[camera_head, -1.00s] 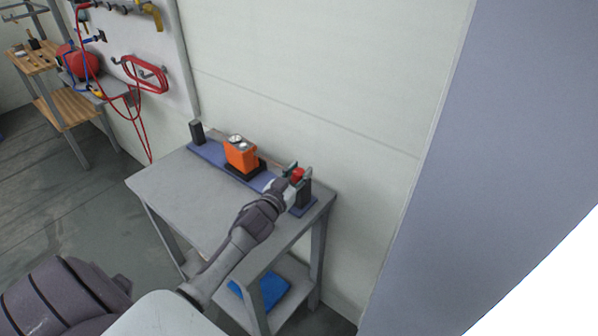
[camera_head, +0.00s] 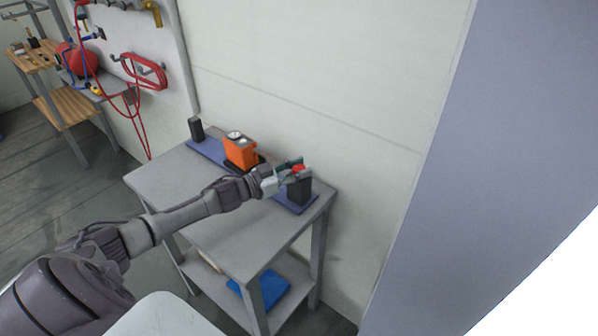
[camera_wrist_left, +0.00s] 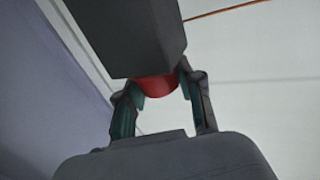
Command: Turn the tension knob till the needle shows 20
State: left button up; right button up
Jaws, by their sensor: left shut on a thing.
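The red tension knob (camera_wrist_left: 157,86) shows in the left wrist view, between the two fingers of my left gripper (camera_wrist_left: 160,100), on a dark block (camera_wrist_left: 125,35). My left gripper (camera_head: 291,171) is shut on the knob, which also shows as a small red patch (camera_head: 298,168) in the head view. The dark block (camera_head: 300,190) stands at the right end of a blue base plate (camera_head: 203,148). An orange gauge box (camera_head: 240,153) with a round dial (camera_head: 235,135) on top sits on the plate. The needle is too small to read. My right gripper is not in view.
The plate lies along the back of a grey table (camera_head: 165,185) against a pale wall (camera_head: 300,80). A second dark post (camera_head: 196,129) stands at its left end. A blue item (camera_head: 268,290) lies on the lower shelf. The table's front left is clear.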

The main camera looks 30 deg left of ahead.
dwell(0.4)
pick_arm(q)
jog(key=o, duration=1.2)
jog(key=shift+c, duration=0.2)
jog(key=shift+s+a+f, duration=0.1)
jog(key=shift+s+a, duration=0.1)
jog(key=shift+s, duration=0.05)
jog(key=v, duration=1.1)
jog(key=shift+s, duration=0.15)
jog(key=shift+a, duration=0.1)
